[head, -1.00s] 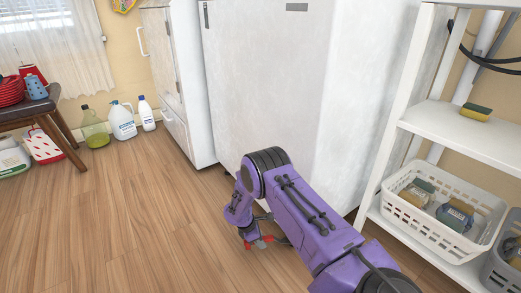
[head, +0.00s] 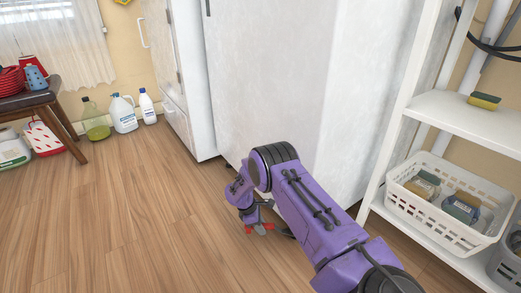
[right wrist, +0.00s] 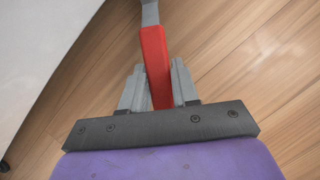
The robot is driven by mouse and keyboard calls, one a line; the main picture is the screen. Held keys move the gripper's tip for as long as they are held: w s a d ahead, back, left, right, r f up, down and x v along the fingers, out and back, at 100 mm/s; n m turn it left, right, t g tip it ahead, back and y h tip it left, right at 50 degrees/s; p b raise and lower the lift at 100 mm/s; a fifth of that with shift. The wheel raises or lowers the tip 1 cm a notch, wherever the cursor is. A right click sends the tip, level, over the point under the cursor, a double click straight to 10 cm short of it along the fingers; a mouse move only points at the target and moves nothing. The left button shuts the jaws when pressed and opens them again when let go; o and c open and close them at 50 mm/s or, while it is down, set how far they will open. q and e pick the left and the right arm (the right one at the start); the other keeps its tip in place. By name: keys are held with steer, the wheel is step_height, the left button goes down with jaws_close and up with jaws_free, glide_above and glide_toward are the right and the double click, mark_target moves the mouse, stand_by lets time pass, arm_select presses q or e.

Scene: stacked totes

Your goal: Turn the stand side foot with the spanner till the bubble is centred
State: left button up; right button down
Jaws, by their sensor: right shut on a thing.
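My right gripper (right wrist: 158,88) is shut on the red handle of the spanner (right wrist: 154,55), whose grey end points away at the top of the right wrist view. In the head view the right gripper (head: 259,226) is low over the floor, beside the bottom of a large white cabinet (head: 265,80); the spanner's red part shows there too. The cabinet's white side fills the left of the right wrist view. The foot is not clearly seen, and no bubble level shows. My left gripper is not in view.
A white shelf unit (head: 465,122) stands at the right with a basket (head: 440,230) of sponges. Several bottles (head: 123,114) stand by the back wall. A stool (head: 38,100) is at the left.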

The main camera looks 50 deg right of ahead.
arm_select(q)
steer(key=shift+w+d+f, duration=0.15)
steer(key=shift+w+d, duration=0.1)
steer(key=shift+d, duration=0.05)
arm_select(e)
steer(key=shift+f, duration=0.1)
